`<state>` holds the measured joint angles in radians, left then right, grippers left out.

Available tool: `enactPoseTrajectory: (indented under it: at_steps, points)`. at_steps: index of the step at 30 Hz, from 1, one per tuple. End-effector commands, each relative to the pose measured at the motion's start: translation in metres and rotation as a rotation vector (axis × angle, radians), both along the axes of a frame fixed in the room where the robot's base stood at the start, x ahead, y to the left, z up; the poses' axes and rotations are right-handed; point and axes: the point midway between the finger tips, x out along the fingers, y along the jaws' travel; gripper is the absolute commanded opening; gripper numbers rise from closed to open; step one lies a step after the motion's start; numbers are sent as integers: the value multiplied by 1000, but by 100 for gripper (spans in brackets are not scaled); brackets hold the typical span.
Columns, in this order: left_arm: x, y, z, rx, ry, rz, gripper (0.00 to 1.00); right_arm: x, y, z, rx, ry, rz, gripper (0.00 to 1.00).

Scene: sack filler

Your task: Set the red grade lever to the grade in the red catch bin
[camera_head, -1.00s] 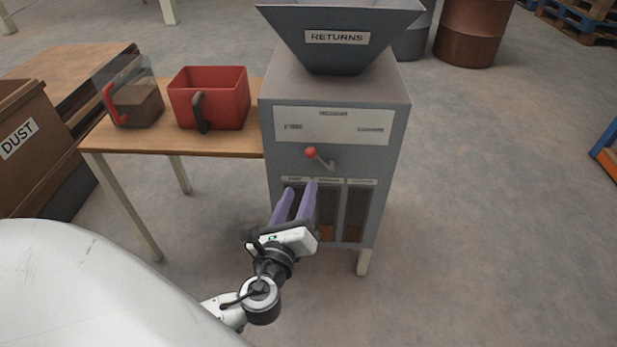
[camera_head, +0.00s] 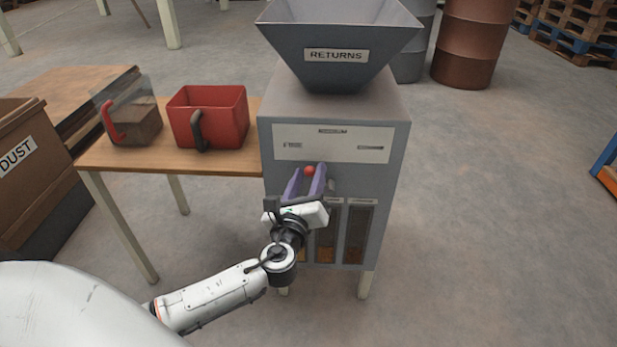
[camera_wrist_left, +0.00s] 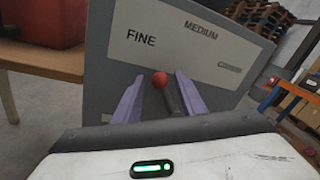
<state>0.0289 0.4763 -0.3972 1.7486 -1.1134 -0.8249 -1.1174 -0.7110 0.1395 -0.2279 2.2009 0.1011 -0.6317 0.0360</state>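The grade lever with its red ball knob (camera_head: 309,171) is on the front of the grey machine, below the white grade plate (camera_head: 331,144). The plate reads FINE at left and MEDIUM at top; the right label is too blurred to read. My left gripper (camera_head: 305,181) is open, with its purple fingers on either side of the knob. In the left wrist view the knob (camera_wrist_left: 159,79) leans up and left on its dark arm, between the fingers (camera_wrist_left: 157,98) with gaps on both sides. The red bin (camera_head: 222,107) stands on the wooden table; its contents are not visible. My right gripper is not in view.
The machine (camera_head: 275,200) carries a RETURNS hopper (camera_head: 338,40) on top and windowed compartments (camera_head: 355,235) below the lever. A clear scoop with a red handle (camera_head: 108,122) sits on the table (camera_head: 240,163). A DUST box (camera_head: 20,150) is at the left.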

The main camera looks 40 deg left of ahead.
Motion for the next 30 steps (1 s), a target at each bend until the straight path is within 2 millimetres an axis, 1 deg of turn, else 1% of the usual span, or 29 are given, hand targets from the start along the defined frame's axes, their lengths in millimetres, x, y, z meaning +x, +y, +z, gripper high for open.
enactPoseTrajectory:
  at_steps: [3,4,10,16,20,22,24,30]
  points:
    - [0,0,0,0,0,0,38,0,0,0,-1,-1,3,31]
    - [0,0,0,0,0,0,34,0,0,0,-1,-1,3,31]
    - [0,0,0,0,0,0,1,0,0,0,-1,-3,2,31]
    - [0,0,0,1,0,0,0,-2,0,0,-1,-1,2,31]
    - [0,-1,3,13,8,0,0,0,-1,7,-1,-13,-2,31]
    - [1,-2,5,30,19,0,0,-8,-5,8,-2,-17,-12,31]
    - [2,-3,8,54,32,1,0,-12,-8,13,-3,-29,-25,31]
    - [4,-7,17,162,101,5,0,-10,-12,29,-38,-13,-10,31]
